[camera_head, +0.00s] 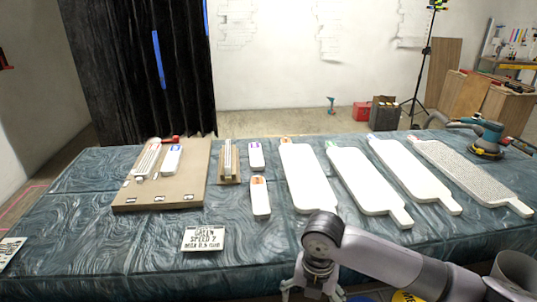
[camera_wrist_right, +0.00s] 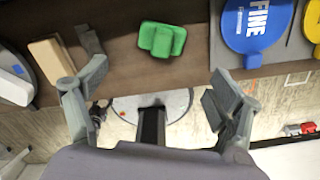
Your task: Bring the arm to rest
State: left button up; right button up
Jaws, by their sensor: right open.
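My right arm (camera_head: 400,262) comes in from the lower right of the head view. It reaches to the front edge of the covered table. My right gripper (camera_head: 313,291) hangs downward there, partly cut off by the bottom of the picture. In the right wrist view my right gripper (camera_wrist_right: 158,95) has its two fingers spread wide, with nothing between them. A green block-like object (camera_wrist_right: 162,40) lies on a brown surface just beyond the fingertips. My left gripper is not in view.
Several white paddle-shaped boards (camera_head: 309,178) lie on the table (camera_head: 100,240), with a tan board (camera_head: 190,190) at left and a sander (camera_head: 487,140) at far right. A sign (camera_head: 203,239) lies near the front. A blue "FINE" disc (camera_wrist_right: 256,27) and a tan block (camera_wrist_right: 50,60) flank the green object.

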jog(key=s+a+f+m+t+y, duration=0.2)
jog(key=s+a+f+m+y, duration=0.2)
jog(key=s+a+m, duration=0.7)
jog(key=s+d+f+m+t+h, duration=0.15)
jog(key=s+d+m, duration=0.25)
jog(key=d+m, duration=0.5)
jog(key=s+d+f+m+h, duration=0.2)
jog(key=s+d+m, duration=0.2)
jog(key=d+m, duration=0.5)
notch_tip(320, 180, down, 25)
jog(key=s+g+p, duration=0.1)
jog(key=s, duration=0.1)
jog(key=s+d+f+g+p, duration=0.1)
jog(key=s+d+f, duration=0.2)
jog(key=s+f, duration=1.2)
jog(key=shift+s+d, duration=0.2)
jog(key=shift+s, duration=0.5)
jog(key=shift+f+g+h, duration=0.1)
jog(key=shift+g+h, duration=0.15)
